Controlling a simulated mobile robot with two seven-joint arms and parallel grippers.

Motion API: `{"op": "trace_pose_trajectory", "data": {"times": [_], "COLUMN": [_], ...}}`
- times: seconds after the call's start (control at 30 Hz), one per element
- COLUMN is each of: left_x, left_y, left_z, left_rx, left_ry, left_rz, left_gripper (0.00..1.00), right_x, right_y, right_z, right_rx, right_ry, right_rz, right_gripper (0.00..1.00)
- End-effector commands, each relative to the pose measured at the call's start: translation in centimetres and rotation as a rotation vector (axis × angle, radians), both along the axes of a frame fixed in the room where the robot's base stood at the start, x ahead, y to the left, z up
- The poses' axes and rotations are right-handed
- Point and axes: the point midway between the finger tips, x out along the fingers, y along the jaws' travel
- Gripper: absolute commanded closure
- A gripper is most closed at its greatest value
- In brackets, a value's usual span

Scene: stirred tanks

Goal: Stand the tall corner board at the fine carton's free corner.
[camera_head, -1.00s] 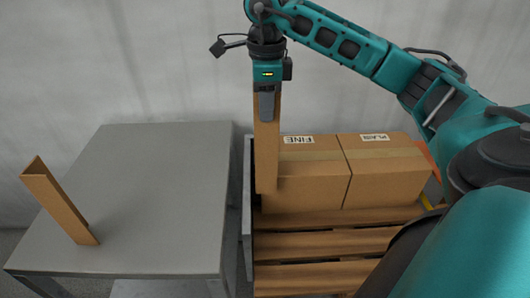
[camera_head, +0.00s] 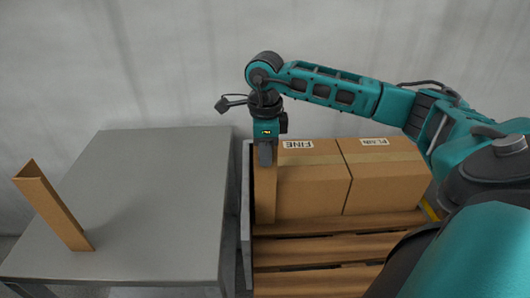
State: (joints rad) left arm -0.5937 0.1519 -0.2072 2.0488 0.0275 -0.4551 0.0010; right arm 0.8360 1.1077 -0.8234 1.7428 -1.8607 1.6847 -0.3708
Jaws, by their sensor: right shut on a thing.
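The tall corner board (camera_head: 265,195) stands upright at the front left corner of the fine carton (camera_head: 309,185), whose label reads FINE. The board's lower end is down near the pallet's slats; I cannot tell whether it touches them. My right gripper (camera_head: 266,154) is shut on the board's upper end and points straight down. My left gripper is not in view.
A second carton (camera_head: 382,175) stands right of the fine carton on the wooden pallet (camera_head: 330,248). A grey rail (camera_head: 246,215) runs along the pallet's left side. The grey table (camera_head: 150,190) is mostly bare. A pale wall is behind.

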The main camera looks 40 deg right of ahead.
Motion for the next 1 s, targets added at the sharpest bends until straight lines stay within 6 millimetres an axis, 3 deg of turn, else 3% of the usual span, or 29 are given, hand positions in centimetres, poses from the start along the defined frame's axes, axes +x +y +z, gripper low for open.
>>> {"op": "trace_pose_trajectory", "data": {"times": [0.13, 0.17, 0.4, 0.77, 1.0], "left_x": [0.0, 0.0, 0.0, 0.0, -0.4], "left_y": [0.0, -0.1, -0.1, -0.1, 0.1], "left_z": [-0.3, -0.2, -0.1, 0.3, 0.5], "left_rx": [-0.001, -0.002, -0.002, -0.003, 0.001], "left_ry": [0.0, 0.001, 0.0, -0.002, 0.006], "left_rz": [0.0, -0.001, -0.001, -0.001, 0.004], "left_gripper": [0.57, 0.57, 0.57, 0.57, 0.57], "right_x": [0.0, 0.0, 0.0, 0.1, 0.1], "right_y": [0.0, 0.0, 0.0, 0.0, 0.0], "right_z": [-0.4, -0.3, -0.2, 0.7, 5.6], "right_rx": [0.0, 0.0, 0.0, 0.0, 0.001], "right_ry": [0.0, 0.0, 0.0, -0.003, -0.006], "right_rz": [0.0, 0.0, 0.0, 0.0, 0.001], "right_gripper": [1.0, 0.88, 0.65, 0.65, 0.65]}}
